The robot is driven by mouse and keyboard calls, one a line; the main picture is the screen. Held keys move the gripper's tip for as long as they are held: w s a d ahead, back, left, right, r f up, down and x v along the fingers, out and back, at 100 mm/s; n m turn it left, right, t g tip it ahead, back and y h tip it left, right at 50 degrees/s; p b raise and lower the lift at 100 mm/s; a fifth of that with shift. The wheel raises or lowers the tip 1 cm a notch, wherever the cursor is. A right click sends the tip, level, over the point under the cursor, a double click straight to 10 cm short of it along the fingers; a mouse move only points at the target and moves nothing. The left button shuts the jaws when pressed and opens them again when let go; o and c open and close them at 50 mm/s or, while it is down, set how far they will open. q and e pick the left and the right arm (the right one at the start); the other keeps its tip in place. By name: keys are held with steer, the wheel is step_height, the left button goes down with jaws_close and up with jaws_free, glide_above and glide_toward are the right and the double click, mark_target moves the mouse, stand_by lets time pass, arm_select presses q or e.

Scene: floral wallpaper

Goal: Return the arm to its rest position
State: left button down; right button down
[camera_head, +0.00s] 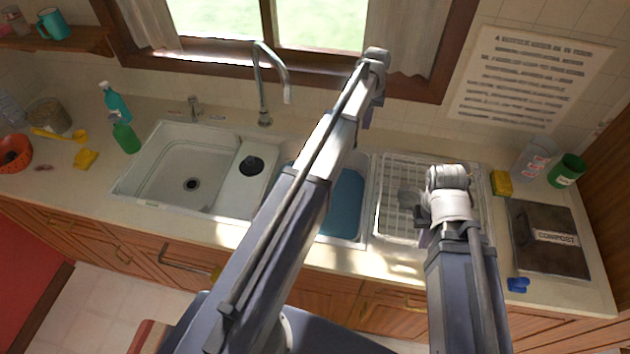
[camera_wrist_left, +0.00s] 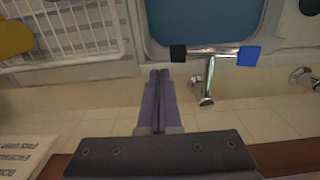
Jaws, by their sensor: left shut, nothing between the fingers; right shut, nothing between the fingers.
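My left arm reaches up across the middle of the head view, over the sink and counter. My left gripper (camera_wrist_left: 160,73) is shut and empty in the left wrist view, with its fingers together. In the head view the left gripper (camera_head: 367,115) is small and hangs near the window sill, at the arm's far end. My right arm is bent at the right, over the dish rack. My right gripper (camera_head: 422,238) is partly hidden by its wrist, and I see nothing held in it.
A white sink (camera_head: 150,180), a blue basin (camera_head: 347,205) and a dish rack (camera_head: 393,215) lie below the arms. A curved faucet (camera_head: 257,75) stands left of the left arm. A compost box (camera_head: 540,215), yellow sponge (camera_head: 501,183) and green cup (camera_head: 566,171) are at the right.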

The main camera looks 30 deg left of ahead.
stand_by(0.3)
arm_select(q)
steer(key=s+d+f+m+b, duration=0.2)
steer(key=s+d, duration=0.3)
steer(key=s, duration=0.5)
steer(key=s+d+f+m+b, duration=0.2)
steer(key=s+d, duration=0.3)
steer(key=s, duration=0.6)
steer(key=s+d+f+m+y+b, duration=0.1)
steer(key=s+d, duration=0.4)
steer(key=s, duration=0.6)
step_height(320, 180, down, 3)
steer(key=m+b, duration=0.1)
steer(key=b, duration=0.1)
steer(key=shift+s+d+r+m+b, duration=0.15)
steer(key=shift+s+m+b, duration=0.1)
steer(key=shift+m+b, duration=0.1)
